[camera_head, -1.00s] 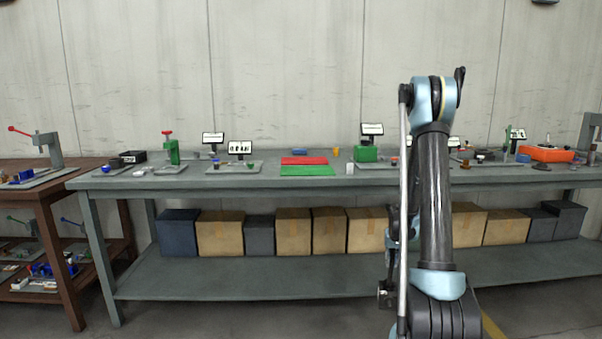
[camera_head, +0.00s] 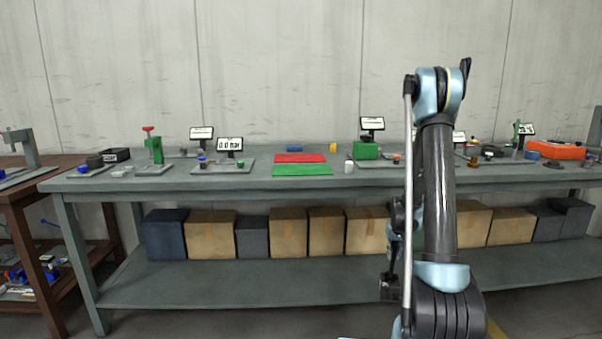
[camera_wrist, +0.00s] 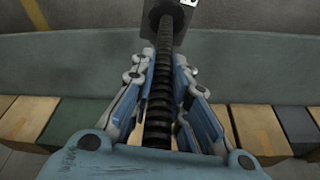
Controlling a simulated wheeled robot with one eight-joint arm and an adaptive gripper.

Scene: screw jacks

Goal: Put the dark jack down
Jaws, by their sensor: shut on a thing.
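The dark jack (camera_wrist: 158,105) shows in the wrist view as a long dark threaded screw with a dark block at its far end. My gripper (camera_wrist: 164,62) is shut on it, with a blue-and-grey finger on each side of the screw. The near end of the screw is hidden by my wrist. In the head view my arm stands at the right of centre, in front of the bench; I cannot make out the jack or the fingers there.
Cardboard boxes (camera_head: 326,232) line the lower shelf. A brown table (camera_head: 30,200) stands at left.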

